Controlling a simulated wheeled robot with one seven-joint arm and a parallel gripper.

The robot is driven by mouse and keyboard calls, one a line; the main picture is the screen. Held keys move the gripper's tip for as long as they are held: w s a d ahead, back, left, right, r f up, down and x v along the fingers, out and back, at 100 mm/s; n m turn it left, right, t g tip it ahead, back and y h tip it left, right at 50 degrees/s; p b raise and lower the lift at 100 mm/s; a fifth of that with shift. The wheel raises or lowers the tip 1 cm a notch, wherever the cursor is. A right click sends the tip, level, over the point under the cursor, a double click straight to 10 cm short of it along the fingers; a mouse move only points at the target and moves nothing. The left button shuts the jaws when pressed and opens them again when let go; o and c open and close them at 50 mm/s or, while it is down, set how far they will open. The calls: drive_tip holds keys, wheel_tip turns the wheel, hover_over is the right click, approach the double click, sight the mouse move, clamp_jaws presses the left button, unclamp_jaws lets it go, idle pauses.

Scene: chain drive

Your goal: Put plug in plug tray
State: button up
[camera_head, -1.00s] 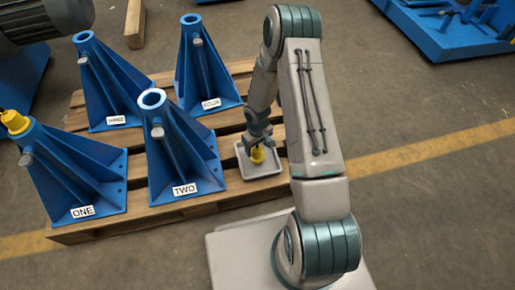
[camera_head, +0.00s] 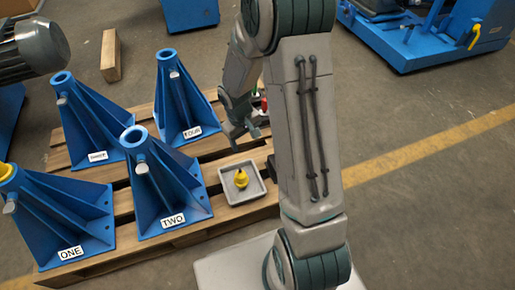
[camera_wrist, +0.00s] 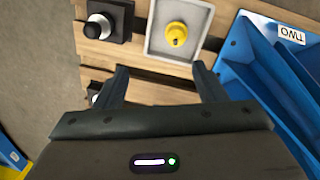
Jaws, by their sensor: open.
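A yellow plug (camera_head: 241,179) stands in the grey plug tray (camera_head: 228,182) at the right edge of the pallet. In the wrist view the plug (camera_wrist: 176,33) is inside the tray (camera_wrist: 157,44), apart from my fingers. My gripper (camera_head: 238,134) is above the pallet, behind the tray in the head view. In the wrist view my gripper (camera_wrist: 162,84) has its two fingers spread with nothing between them. Another yellow plug (camera_head: 5,172) sits on top of the blue stand ONE (camera_head: 55,215), cut by the left edge.
Blue stand TWO (camera_head: 165,200) is left of the tray, with stand FOUR (camera_head: 180,100) and another stand (camera_head: 88,125) behind. Black blocks with knobs (camera_wrist: 108,18) are beside the tray in the wrist view. The floor at right is clear up to blue machinery (camera_head: 430,40).

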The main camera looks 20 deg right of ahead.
drive_tip(key=s+a+r+m+y, duration=0.1)
drive_tip(key=s+a+r+m, duration=0.1)
drive_tip(key=s+r, duration=1.6)
drive_tip(key=shift+r+m+t, duration=0.2)
drive_tip(key=shift+m+t, duration=0.2)
drive_tip(key=shift+m, duration=0.2)
